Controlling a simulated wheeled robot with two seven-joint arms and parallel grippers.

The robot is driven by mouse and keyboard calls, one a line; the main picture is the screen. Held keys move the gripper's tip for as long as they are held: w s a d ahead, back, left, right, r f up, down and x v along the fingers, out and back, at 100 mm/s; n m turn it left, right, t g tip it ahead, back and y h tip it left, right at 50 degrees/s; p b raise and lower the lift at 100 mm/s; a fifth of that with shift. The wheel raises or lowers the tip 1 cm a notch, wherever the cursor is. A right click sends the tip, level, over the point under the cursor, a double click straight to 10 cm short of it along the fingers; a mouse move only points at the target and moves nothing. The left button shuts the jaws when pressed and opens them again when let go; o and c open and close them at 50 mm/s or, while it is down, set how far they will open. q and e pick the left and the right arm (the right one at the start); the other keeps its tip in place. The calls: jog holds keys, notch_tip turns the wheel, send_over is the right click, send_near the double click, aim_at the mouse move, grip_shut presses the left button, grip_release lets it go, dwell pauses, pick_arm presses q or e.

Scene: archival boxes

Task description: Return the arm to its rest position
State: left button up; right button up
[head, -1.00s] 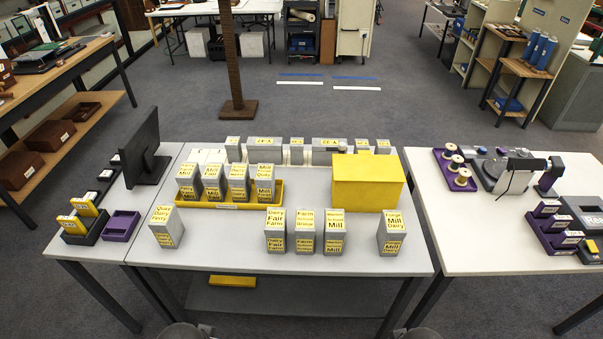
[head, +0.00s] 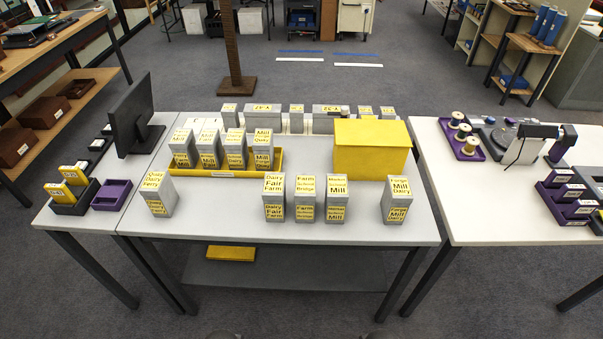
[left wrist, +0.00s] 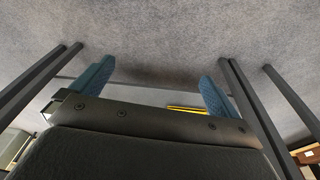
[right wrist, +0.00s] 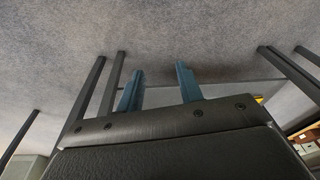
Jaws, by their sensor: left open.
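My left gripper (left wrist: 155,88) shows in the left wrist view with its two blue fingers wide apart and nothing between them. My right gripper (right wrist: 159,86) shows in the right wrist view with its blue fingers apart by a smaller gap, also empty. Both hang over grey carpet, with dark table legs around them. Neither gripper shows clearly in the head view. Grey archival boxes with yellow labels stand on the table: one at the left (head: 158,193), three near the middle front (head: 306,198) and one at the right (head: 396,200).
A yellow tray (head: 225,174) holds several labelled boxes. A yellow box (head: 371,150) stands right of it, and a row of grey boxes (head: 262,118) behind. A monitor (head: 131,115) stands at the left. A white table (head: 465,205) is at the right. The front table edge is clear.

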pick_arm(q)
notch_tip(320, 180, down, 8)
jog(key=s+d+b, duration=0.1)
jog(key=shift+s+d, duration=0.15)
jog(key=shift+s, duration=0.15)
pick_arm(e)
notch_tip(320, 180, down, 8)
jog(key=s+a, duration=0.1)
jog(key=shift+s+a, duration=0.15)
jog(key=shift+s, duration=0.1)
